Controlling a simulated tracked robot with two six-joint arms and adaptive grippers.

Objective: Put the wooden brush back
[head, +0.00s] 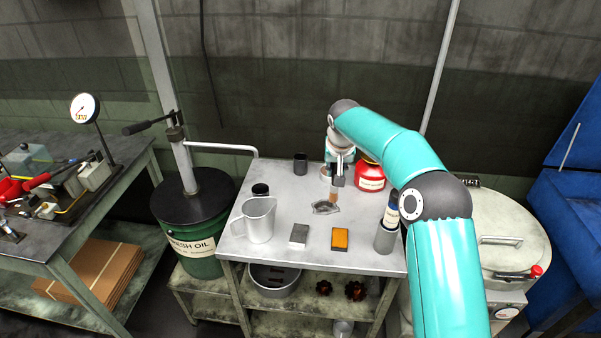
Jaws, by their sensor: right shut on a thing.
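A pale round container (325,171) stands behind the gripper, partly hidden. My left gripper is out of view.
The table (285,255) holds a jug (258,219), a grey block (299,235), an orange block (340,239), a grey cup with a bottle (386,238), a red can (371,176), a black cup (300,164) and a dark jar (260,190). An oil drum (195,250) stands left.

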